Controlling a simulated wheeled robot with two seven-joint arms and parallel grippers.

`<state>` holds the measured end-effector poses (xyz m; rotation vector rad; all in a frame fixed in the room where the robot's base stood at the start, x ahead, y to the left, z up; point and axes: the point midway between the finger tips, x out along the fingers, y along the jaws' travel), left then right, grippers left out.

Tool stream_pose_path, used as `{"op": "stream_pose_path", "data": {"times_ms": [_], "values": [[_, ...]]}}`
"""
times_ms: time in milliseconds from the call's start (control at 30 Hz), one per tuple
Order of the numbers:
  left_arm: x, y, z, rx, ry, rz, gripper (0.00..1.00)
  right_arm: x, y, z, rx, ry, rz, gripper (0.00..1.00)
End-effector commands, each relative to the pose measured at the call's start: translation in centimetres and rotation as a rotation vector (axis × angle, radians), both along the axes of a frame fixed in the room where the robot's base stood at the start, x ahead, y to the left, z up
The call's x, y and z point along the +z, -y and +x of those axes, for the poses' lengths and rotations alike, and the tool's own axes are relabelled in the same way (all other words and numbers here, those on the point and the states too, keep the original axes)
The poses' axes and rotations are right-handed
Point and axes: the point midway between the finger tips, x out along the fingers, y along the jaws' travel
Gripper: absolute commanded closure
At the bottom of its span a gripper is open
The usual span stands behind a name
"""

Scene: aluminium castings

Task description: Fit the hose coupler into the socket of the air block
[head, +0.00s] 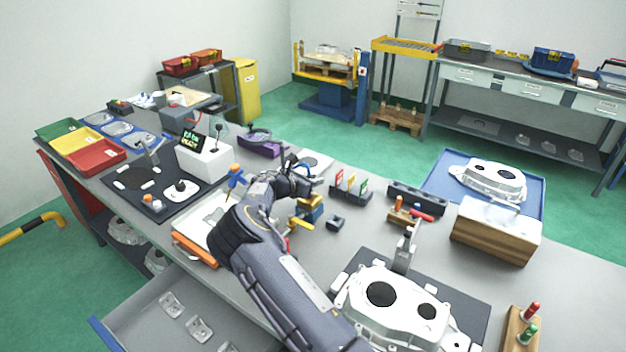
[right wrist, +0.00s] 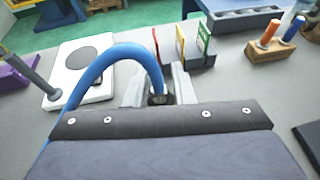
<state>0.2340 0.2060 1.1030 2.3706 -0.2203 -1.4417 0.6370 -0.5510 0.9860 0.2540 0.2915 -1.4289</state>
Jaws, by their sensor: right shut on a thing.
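My right gripper (right wrist: 160,92) is shut on the dark end of the hose coupler (right wrist: 158,98). A blue hose (right wrist: 112,55) arches up from that end and bends down to the left. In the head view the right gripper (head: 300,184) is over the middle of the bench, partly hidden by my own wrist, and the coupler cannot be made out. I cannot tell for sure which piece is the air block. A long dark grey block with holes (head: 417,197) stands to the right, apart from the gripper. My left gripper is not in view.
A rack with coloured cards (head: 350,188) stands just beyond the gripper. A white plate with a dark disc (right wrist: 82,62) and a purple block (right wrist: 14,72) are at left. A wooden block (head: 495,236) and a casting (head: 392,305) are at right. An open drawer (head: 150,310) juts out in front.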

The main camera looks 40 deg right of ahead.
Motion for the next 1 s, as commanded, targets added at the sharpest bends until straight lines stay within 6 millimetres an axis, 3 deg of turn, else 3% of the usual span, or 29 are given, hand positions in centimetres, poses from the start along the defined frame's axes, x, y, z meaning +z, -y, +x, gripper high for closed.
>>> {"op": "stream_pose_path", "data": {"times_ms": [767,800,1000], "values": [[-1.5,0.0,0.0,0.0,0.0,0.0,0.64,-2.0,0.0,0.0,0.0,0.001,0.0,1.0],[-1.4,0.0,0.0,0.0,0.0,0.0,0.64,-1.9,0.0,0.0,0.0,0.001,0.0,0.74],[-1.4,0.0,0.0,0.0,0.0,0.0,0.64,-1.9,0.0,0.0,0.0,0.001,0.0,0.52]]}}
